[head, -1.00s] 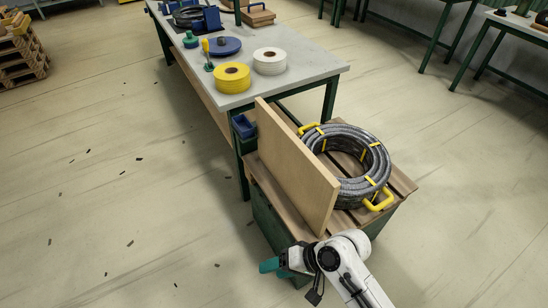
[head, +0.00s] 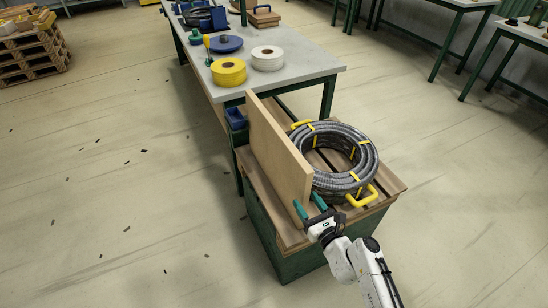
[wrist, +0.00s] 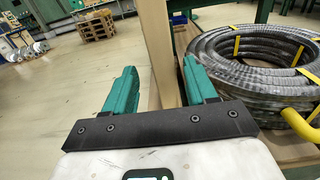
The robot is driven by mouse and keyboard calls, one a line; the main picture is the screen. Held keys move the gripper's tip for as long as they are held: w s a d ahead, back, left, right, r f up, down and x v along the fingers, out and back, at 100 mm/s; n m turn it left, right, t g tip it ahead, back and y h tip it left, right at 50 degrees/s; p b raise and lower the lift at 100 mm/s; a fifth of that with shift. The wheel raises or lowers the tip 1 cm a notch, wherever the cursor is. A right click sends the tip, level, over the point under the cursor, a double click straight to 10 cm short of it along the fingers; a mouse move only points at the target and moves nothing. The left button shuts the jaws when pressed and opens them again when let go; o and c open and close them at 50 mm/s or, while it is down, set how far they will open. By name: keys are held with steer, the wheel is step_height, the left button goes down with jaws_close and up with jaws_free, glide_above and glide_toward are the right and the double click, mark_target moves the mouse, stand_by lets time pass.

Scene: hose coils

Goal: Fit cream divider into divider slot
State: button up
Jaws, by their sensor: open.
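The cream divider (head: 278,150) is a tall tan panel standing upright along the left part of a wooden-topped green crate (head: 388,187). In the wrist view its near edge (wrist: 157,40) shows between my fingers. My gripper (head: 309,202) is open at the divider's near end, with one green finger on each side of that edge in the picture. In the wrist view my gripper (wrist: 160,66) has its right finger close to the panel and its left finger apart from it. I cannot tell whether either finger touches it. I cannot make out the divider slot.
A grey hose coil (head: 338,150) with yellow ties and handles lies close to the divider's right. A blue bin (head: 236,118) is behind its left side. A grey table (head: 300,70) with a yellow roll (head: 228,72) and a white roll (head: 268,58) stands beyond. Floor at left is mostly clear.

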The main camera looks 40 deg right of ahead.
mark_target(298, 185)
steer(key=shift+d+p+x, duration=0.2)
steer(key=shift+p+x, duration=0.1)
steer(key=shift+x, duration=3.25)
steer(key=shift+r, duration=0.1)
jaws_close()
steer(key=shift+r, duration=0.1)
